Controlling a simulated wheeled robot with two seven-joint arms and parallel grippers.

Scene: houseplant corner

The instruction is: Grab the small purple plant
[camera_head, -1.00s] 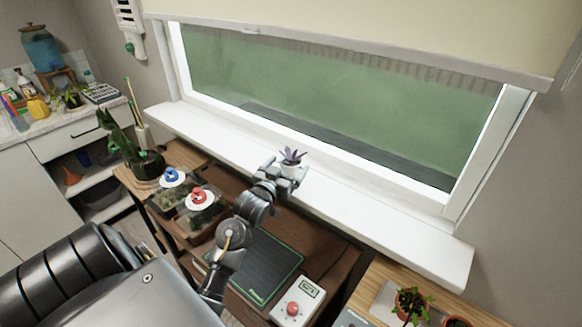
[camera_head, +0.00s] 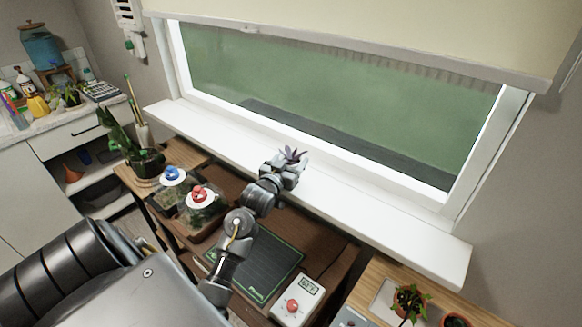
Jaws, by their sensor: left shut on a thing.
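The small purple plant (camera_head: 292,154) shows as a rosette of dark purple leaves just above my left gripper (camera_head: 287,168), at the window sill (camera_head: 345,202). Its white pot is hidden behind the gripper. My left gripper is shut on the plant at pot height. I cannot tell whether the pot touches the sill. My right gripper is not in view.
Two clear containers with a blue knob (camera_head: 172,174) and a red knob (camera_head: 199,194) stand left of my arm. A leafy potted plant (camera_head: 146,162) is farther left. A green-edged mat (camera_head: 262,268) and a white device (camera_head: 297,300) lie below. The sill to the right is clear.

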